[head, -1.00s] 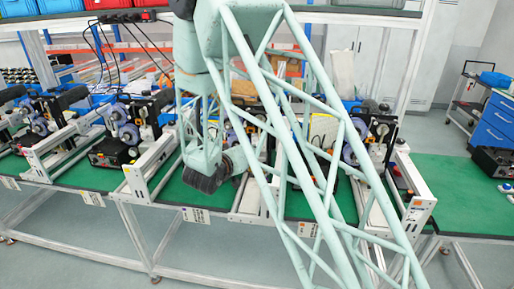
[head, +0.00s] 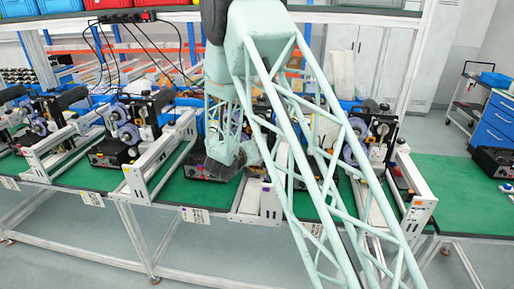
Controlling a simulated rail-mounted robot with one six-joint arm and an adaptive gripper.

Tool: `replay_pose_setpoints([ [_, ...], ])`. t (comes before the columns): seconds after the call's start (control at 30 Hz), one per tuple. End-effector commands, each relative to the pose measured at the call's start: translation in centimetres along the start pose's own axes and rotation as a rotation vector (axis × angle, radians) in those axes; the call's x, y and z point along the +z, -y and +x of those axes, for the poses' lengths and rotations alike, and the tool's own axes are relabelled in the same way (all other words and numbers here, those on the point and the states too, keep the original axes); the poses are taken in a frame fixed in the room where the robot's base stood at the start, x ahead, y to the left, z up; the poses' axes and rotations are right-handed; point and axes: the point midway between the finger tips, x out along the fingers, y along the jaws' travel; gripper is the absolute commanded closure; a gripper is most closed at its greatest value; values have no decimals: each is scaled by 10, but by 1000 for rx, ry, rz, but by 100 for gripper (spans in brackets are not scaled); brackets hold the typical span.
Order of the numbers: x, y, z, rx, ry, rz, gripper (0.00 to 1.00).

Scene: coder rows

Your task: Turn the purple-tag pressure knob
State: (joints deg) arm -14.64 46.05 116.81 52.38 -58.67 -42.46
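I cannot make out a purple tag or its pressure knob for certain. A row of coder machines stands along the green bench. My gripper (head: 222,168) hangs from the pale green lattice arm, just left of the picture's middle. It is dark and small in the head view, and its fingers are not clear. It covers part of a black control box (head: 197,166) on the green mat; I cannot tell whether it touches the box. A similar black box (head: 112,152) stands to the left, under its coder machine (head: 130,120). My arm hides much of the machines in the middle.
White rail frames (head: 134,180) stand between the machines, with another at the right (head: 418,205). White labels (head: 195,215) hang on the bench's front edge. The green bench top (head: 455,195) is mostly clear at the right. A blue drawer cart (head: 490,125) stands behind.

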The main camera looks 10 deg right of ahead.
Motion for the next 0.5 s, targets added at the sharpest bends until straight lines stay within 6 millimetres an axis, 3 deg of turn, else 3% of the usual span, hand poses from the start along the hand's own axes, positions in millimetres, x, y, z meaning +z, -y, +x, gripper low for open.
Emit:
replay_pose_setpoints([
  [0.4, 0, 0, 4, 0, 0, 0, 77],
  [0.5, 0, 0, 4, 0, 0, 0, 85],
])
